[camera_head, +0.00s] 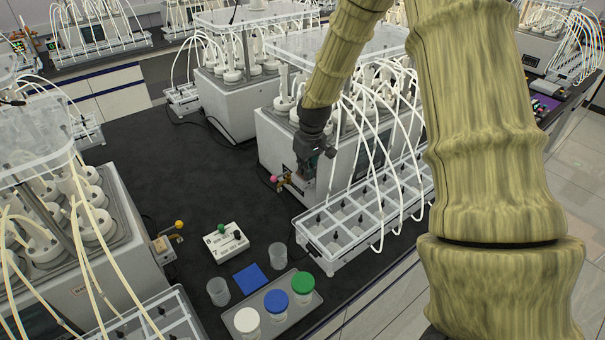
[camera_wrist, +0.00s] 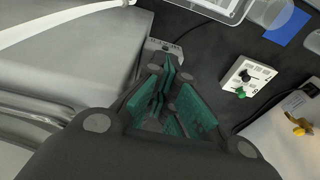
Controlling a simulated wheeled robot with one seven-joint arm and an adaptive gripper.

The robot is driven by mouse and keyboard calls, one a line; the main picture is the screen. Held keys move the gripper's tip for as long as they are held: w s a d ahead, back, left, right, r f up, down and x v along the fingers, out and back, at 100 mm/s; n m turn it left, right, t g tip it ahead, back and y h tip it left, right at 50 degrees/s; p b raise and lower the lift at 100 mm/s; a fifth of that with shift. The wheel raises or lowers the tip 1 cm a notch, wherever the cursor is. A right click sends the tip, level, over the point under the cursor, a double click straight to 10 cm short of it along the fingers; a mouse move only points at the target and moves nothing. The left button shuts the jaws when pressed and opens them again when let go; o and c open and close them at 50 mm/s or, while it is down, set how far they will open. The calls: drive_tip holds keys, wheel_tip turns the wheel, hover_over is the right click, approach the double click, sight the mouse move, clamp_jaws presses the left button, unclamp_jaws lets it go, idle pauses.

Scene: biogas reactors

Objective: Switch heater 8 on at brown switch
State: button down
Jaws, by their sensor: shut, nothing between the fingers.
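The white switch box (camera_head: 225,242) lies on the dark bench, marked 8 and 7, with a green knob (camera_head: 221,228) and a dark knob (camera_head: 237,234). The box also shows at right in the wrist view (camera_wrist: 246,82). I cannot make out a knob that is clearly brown. My gripper (camera_head: 320,155) is shut and empty, pointing down at the front of the middle reactor (camera_head: 270,140), well away from the box. In the wrist view my gripper (camera_wrist: 167,85) partly covers a small grey fitting (camera_wrist: 160,48) beside the reactor.
Small red and yellow taps (camera_head: 281,181) sit near my gripper at the middle reactor. A yellow tap (camera_head: 179,224) is on the left reactor. A tray (camera_head: 312,300) holds white, blue and green-lidded jars. A compartment rack (camera_head: 305,238) with white tubes stands close by.

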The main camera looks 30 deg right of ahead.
drive_tip(key=shift+w+d+r+p, duration=0.1)
drive_tip(key=shift+r+p, duration=0.4)
drive_tip(key=shift+r, duration=0.05)
drive_tip(key=shift+r+p, duration=2.05)
drive_tip(key=shift+r, duration=0.85)
